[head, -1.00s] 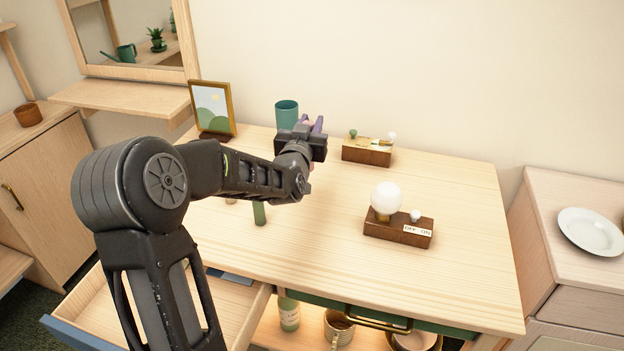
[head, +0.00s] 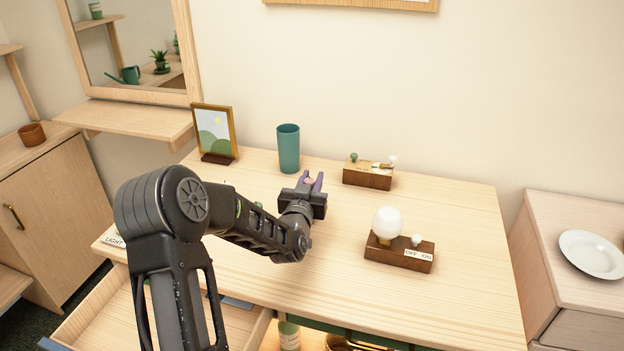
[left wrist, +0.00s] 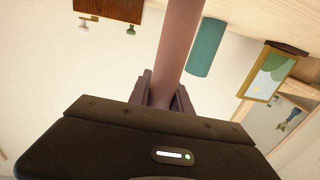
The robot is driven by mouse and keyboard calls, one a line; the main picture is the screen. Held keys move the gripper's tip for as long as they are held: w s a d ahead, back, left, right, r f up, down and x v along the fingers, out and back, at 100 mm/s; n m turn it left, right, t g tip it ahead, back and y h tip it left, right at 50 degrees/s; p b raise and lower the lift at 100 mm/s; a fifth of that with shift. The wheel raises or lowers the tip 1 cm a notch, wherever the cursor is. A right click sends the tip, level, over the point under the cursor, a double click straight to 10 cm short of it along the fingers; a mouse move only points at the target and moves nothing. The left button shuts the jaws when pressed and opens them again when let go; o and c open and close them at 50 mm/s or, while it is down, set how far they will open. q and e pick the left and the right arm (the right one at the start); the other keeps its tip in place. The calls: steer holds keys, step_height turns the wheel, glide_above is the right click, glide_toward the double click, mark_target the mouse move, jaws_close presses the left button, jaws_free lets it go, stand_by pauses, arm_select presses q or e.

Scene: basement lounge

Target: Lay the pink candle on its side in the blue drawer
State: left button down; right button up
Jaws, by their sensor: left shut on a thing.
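My left gripper (head: 311,182) is shut on the pink candle (head: 309,181) above the back middle of the table. In the head view only a small bit of the candle shows between the purple fingers. In the left wrist view the candle (left wrist: 180,40) is a long smooth pink stick running from the fingers to the picture's top edge, so its far end is out of sight. The blue drawer (head: 105,312) is pulled open at the lower left, partly hidden by my left arm. Its blue front is cut off by the picture's edge. My right gripper is not in view.
A teal cup (head: 288,150) stands behind the gripper, with a picture frame (head: 214,132) to its left. A wooden box with knobs (head: 368,176) and a lamp on a switch block (head: 398,252) stand to the right. The table's right side (head: 470,235) is clear.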

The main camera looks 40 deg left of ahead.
arm_select(q)
steer(key=shift+f+b, duration=0.25)
steer(key=shift+b, duration=0.05)
steer(key=c, duration=1.2)
jaws_free()
steer(key=shift+r, duration=0.1)
steer(key=shift+r, duration=0.1)
steer(key=shift+r+p, duration=0.15)
steer(key=shift+p, duration=0.3)
steer(key=b+v, duration=0.2)
steer(key=v, duration=1)
steer(key=shift+s, duration=0.1)
steer(key=shift+f, duration=0.2)
